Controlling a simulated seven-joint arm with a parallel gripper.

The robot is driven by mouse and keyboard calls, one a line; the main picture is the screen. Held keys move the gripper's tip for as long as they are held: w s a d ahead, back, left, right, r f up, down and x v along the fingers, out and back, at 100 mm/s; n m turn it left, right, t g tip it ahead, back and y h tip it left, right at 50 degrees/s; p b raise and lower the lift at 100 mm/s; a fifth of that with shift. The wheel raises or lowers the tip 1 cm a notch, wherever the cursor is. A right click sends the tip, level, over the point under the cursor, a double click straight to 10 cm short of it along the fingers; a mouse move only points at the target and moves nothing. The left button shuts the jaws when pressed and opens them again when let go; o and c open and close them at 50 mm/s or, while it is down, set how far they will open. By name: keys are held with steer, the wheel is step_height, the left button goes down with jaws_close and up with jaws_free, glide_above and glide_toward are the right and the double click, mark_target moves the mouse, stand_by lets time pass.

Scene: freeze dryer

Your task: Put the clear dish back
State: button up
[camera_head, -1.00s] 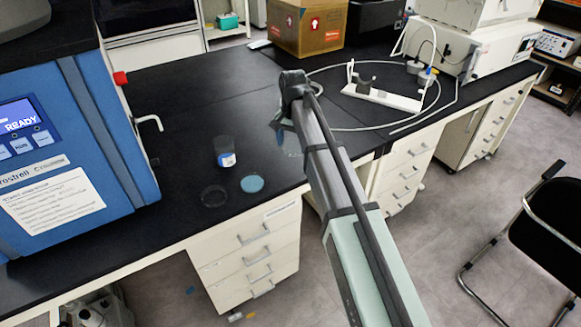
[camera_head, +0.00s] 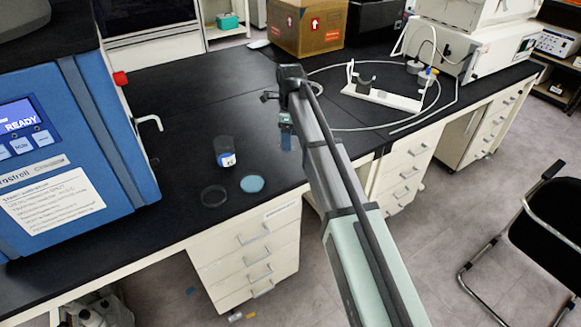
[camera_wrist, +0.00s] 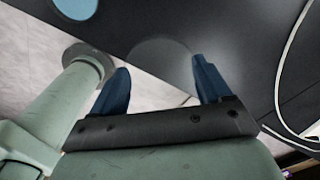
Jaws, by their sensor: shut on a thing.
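My gripper (camera_head: 287,138) is over the black bench, right of the blue dish, with its fingers pointing down. In the wrist view its two blue fingers (camera_wrist: 160,64) stand apart, shut on a faint clear dish (camera_wrist: 163,47) that spans the space between their tips. The dish is hard to make out in the head view, and its height above the bench is unclear. A round, dark-rimmed see-through dish (camera_head: 213,196) lies near the bench's front edge. The light-blue dish (camera_head: 252,184) lies just right of it; it also shows in the wrist view (camera_wrist: 76,8).
The blue freeze dryer (camera_head: 85,140) fills the left. A white stand (camera_head: 382,97) and a looped hose lie at right, with a cardboard box (camera_head: 305,27) behind.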

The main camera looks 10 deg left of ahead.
mark_target(290, 167)
steer(key=m, duration=0.3)
steer(key=shift+f+m, duration=0.3)
steer(key=shift+m, duration=0.1)
steer(key=shift+f, duration=4.75)
steer(key=shift+f, duration=0.15)
steer(key=o, duration=1)
step_height(290, 167, up, 12)
steer(key=shift+r, duration=0.2)
